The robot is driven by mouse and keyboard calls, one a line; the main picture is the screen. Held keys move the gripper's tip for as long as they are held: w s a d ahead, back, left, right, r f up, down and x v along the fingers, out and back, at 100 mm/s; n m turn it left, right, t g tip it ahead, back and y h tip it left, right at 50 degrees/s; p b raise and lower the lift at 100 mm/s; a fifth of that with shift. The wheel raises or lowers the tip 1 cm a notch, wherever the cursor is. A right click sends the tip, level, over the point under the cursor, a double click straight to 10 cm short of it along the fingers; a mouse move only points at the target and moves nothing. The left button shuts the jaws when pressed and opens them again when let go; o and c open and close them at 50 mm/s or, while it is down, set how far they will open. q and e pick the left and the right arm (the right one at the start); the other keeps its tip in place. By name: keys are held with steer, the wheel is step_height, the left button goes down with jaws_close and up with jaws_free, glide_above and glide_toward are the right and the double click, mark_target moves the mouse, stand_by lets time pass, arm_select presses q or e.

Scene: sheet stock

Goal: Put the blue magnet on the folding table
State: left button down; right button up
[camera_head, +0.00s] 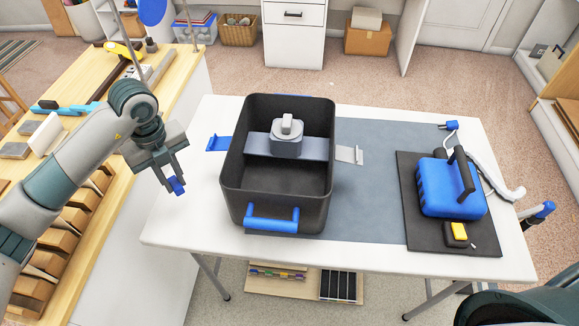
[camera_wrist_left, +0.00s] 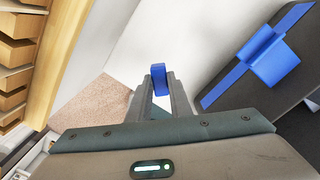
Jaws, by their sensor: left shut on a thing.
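My left gripper (camera_head: 172,181) is shut on the small blue magnet (camera_head: 178,187). In the head view it shows over the left part of the white folding table (camera_head: 190,222), left of the black tote. In the left wrist view the blue magnet (camera_wrist_left: 158,79) sits between the fingertips of my left gripper (camera_wrist_left: 158,92), against the white top of the folding table (camera_wrist_left: 192,35). The gap between magnet and tabletop is hard to judge. My right gripper is out of view.
The black tote (camera_head: 240,195) with blue handles stands on the table. A blue case (camera_head: 450,195) and a yellow-black item (camera_head: 457,233) lie on a dark mat (camera_head: 415,228) at right. A wooden bench (camera_head: 182,72) is at left. The table's left front corner is clear.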

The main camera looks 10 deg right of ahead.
arm_select(q)
steer(key=shift+f, duration=0.45)
steer(key=p, duration=0.2)
glide_above(189, 209)
step_height(189, 209, down, 5)
steer(key=shift+r, duration=0.2)
steer(key=shift+f, duration=0.4)
steer(key=shift+f+p, duration=0.65)
steer(key=shift+f, duration=1.2)
steer(key=shift+f, duration=0.15)
